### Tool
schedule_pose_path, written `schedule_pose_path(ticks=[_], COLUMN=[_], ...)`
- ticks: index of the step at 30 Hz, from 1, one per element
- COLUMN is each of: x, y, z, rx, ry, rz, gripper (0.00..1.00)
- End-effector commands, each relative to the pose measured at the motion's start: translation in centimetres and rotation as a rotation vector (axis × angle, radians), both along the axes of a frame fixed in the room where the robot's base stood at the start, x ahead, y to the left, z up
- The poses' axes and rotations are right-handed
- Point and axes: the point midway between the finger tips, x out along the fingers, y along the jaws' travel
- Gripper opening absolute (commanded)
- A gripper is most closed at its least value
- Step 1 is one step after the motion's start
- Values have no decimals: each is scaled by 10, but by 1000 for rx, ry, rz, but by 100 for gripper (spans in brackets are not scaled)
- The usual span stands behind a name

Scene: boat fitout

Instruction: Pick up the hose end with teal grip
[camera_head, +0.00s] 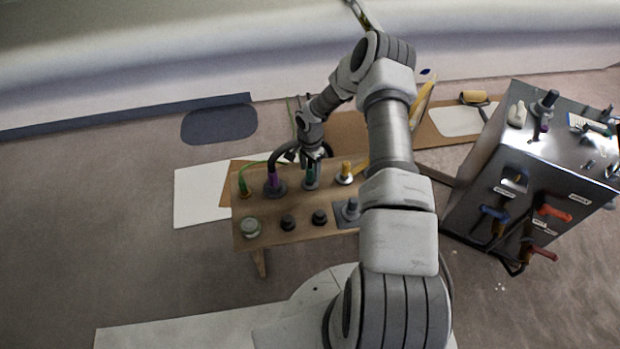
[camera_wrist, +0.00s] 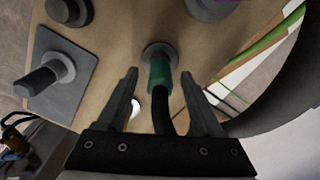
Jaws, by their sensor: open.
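The hose end with the teal grip (camera_wrist: 159,72) stands in a round grey fitting on the wooden bench, with its black hose running back between my fingers in the wrist view. In the head view the teal grip (camera_head: 311,172) is small and partly under my gripper. My gripper (camera_wrist: 160,80) is open, with one finger on each side of the teal grip. Gaps show on both sides.
The bench (camera_head: 290,231) also holds a purple-grip hose end (camera_head: 272,181), a yellow one (camera_head: 345,170), a green-hosed one (camera_head: 244,187) and several dark knobs in front. A grey post on a square plate (camera_wrist: 45,80) stands nearby.

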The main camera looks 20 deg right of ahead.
Motion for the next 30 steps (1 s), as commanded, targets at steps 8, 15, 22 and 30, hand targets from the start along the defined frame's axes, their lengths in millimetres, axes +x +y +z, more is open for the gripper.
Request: schedule_pose_path(ticks=[8, 15, 22, 30], x=[0, 0, 0, 0], y=[0, 0, 0, 0], z=[0, 0, 0, 5], rx=[0, 0, 0, -1], ry=[0, 0, 0, -1], rz=[0, 0, 0, 0], gripper=[57, 14, 0, 0])
